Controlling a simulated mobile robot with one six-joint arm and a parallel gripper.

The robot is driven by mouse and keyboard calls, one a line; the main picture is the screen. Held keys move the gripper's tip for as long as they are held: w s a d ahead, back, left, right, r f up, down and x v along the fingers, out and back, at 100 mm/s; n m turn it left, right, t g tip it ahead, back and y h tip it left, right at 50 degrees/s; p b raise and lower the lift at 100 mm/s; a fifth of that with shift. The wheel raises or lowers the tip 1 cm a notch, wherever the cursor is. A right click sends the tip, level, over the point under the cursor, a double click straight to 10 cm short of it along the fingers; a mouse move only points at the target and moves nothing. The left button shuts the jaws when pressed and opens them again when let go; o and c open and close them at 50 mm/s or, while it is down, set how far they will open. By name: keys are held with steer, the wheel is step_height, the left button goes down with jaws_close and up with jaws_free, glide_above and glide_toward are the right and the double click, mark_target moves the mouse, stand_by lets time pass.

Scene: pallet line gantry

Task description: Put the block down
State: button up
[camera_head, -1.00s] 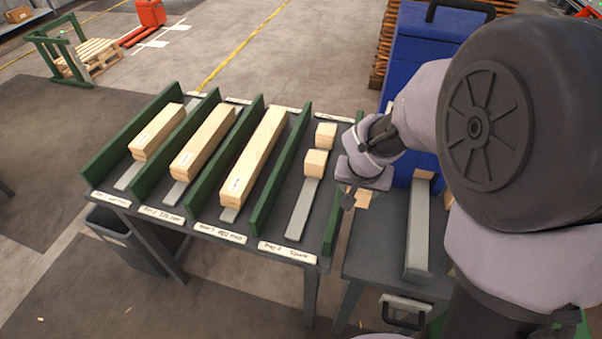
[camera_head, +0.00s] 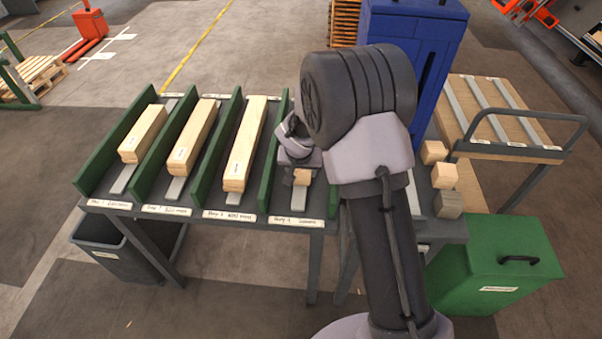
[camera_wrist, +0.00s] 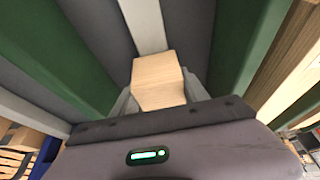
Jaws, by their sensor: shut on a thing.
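In the wrist view the block (camera_wrist: 157,72) sits between the two grey fingers (camera_wrist: 160,98). A light grey strip (camera_wrist: 143,24) runs along the bay floor beyond it, between green dividers (camera_wrist: 246,45). I cannot tell whether the block touches the bay floor.
Three other bays hold long timber pieces (camera_head: 244,145) between green dividers (camera_head: 215,150). Two pale blocks (camera_head: 443,176) and a greyish block (camera_head: 448,204) stand right of my arm. A green bin (camera_head: 495,265), blue cabinet (camera_head: 415,60) and a cart (camera_head: 515,150) are at right.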

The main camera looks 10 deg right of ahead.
steer(key=shift+f+b, duration=0.1)
steer(key=shift+b, duration=0.2)
steer(key=o, duration=1.4)
steer(key=s+r+p, duration=0.1)
steer(key=s+r, duration=0.4)
steer(key=r, duration=0.3)
steer(key=s+r+m+p, duration=0.15)
steer(key=s+r, duration=0.25)
steer(key=r, duration=0.4)
steer(key=s+r+n+p, duration=0.1)
steer(key=s+r+p, duration=0.1)
steer(key=s+r, duration=0.45)
steer(key=s+a+r+y, duration=0.1)
steer(key=s+a+r, duration=0.1)
steer(key=s, duration=0.7)
steer(key=s+a+r+t+y, duration=0.1)
steer(key=s+a+r+y, duration=0.1)
steer(key=s+r, duration=0.3)
steer(key=s, duration=0.4)
steer(key=shift+r, duration=0.1)
